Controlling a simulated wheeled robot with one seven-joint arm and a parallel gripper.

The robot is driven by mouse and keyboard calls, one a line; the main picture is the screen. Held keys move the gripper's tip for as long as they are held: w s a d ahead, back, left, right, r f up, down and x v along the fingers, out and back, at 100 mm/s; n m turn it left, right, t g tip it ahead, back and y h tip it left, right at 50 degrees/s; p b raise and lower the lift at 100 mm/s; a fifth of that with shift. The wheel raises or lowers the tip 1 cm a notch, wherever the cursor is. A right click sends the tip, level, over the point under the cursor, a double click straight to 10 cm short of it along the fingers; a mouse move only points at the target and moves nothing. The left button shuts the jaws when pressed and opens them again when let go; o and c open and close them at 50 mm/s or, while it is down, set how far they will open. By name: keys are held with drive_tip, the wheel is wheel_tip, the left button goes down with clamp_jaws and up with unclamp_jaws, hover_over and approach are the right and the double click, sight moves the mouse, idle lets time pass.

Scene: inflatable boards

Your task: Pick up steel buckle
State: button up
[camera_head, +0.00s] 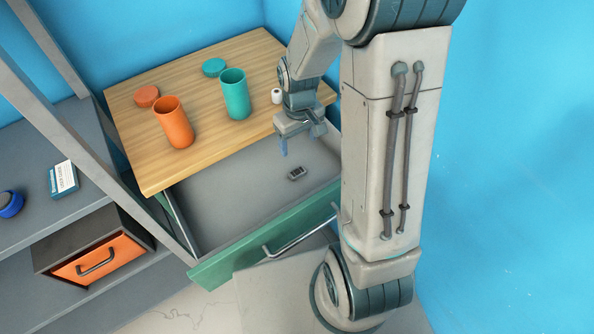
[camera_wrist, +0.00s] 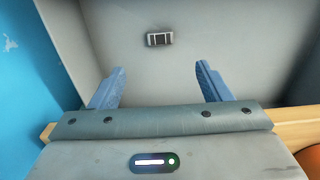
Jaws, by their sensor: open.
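The steel buckle (camera_head: 297,173) lies on the grey floor of an open drawer (camera_head: 215,205), towards its right side. In the wrist view the buckle (camera_wrist: 159,39) lies beyond my fingertips, about midway between them sideways. My gripper (camera_head: 299,146) is over the back part of the drawer, above and behind the buckle in the head view. Its blue fingers stand wide apart in the wrist view (camera_wrist: 161,68), with nothing between them. The buckle is fully visible in both views.
The drawer has a teal front with a metal handle (camera_head: 300,232). A wooden tabletop (camera_head: 150,180) above it holds an orange cup (camera_head: 174,122), a teal cup (camera_head: 235,94), two lids and a small white item (camera_head: 277,96). Grey shelves with an orange-fronted box (camera_head: 95,258) stand left.

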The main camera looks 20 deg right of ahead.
hover_over(297, 172)
drive_tip(key=f, duration=0.9)
drive_tip(key=shift+s+d, duration=0.15)
drive_tip(key=shift+s, duration=0.05)
drive_tip(key=shift+w+f, duration=0.2)
drive_tip(key=shift+f, duration=2.4)
drive_tip(key=c, duration=1.1)
drive_tip(key=shift+o, duration=0.2)
